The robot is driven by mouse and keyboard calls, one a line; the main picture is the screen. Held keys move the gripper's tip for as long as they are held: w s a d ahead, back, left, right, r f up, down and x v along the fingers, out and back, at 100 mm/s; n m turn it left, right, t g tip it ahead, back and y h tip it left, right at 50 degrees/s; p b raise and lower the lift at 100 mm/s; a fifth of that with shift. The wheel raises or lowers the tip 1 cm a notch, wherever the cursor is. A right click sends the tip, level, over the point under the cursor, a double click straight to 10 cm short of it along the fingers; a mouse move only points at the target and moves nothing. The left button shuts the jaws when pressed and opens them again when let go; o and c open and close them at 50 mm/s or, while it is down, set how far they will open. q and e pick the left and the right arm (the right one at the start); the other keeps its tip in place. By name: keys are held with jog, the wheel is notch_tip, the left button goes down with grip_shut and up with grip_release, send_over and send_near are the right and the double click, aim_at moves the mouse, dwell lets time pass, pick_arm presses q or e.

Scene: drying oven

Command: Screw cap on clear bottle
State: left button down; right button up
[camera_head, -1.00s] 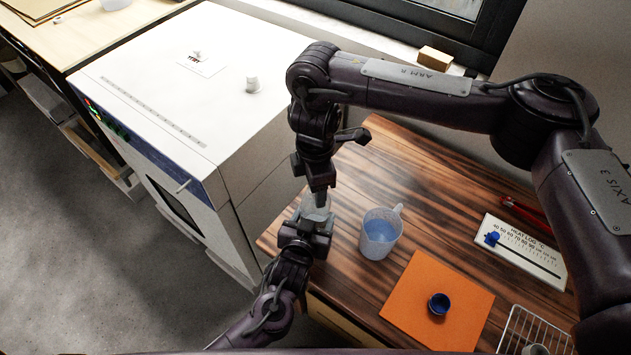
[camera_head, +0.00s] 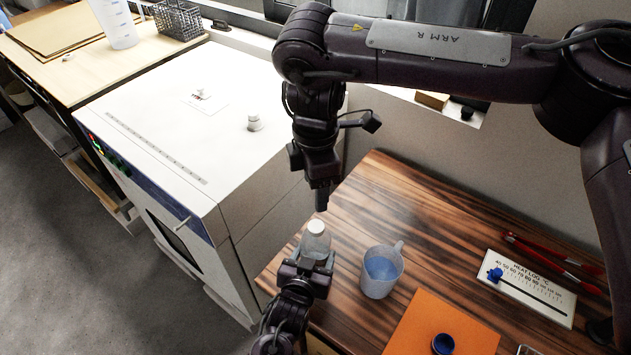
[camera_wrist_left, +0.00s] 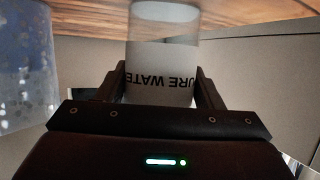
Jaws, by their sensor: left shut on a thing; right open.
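The clear bottle (camera_head: 314,246) stands upright at the left edge of the wooden table. My left gripper (camera_head: 307,270) is shut on it from the front. In the left wrist view the bottle (camera_wrist_left: 162,60) sits between the fingers (camera_wrist_left: 160,92), with a "PURE WATER" label partly readable. A pale, whitish cap (camera_head: 317,227) sits on the bottle's top; I cannot tell how tight it is. My right gripper (camera_head: 321,204) points down just above the cap, open and apart from it.
A pitcher with blue liquid (camera_head: 381,271) stands right of the bottle. An orange mat (camera_head: 445,318) holds a dark blue round piece (camera_head: 443,344). A heat log board (camera_head: 530,288) and red tongs (camera_head: 555,262) lie further right. The white oven (camera_head: 150,130) stands left.

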pick_arm(q)
jog(key=shift+c, duration=1.5)
grip_release()
jog(key=v, duration=0.7)
jog(key=shift+s+b, duration=0.2)
jog(key=shift+b, duration=0.15)
jog(key=shift+s+a+r, duration=0.1)
jog(key=shift+s+r, duration=0.05)
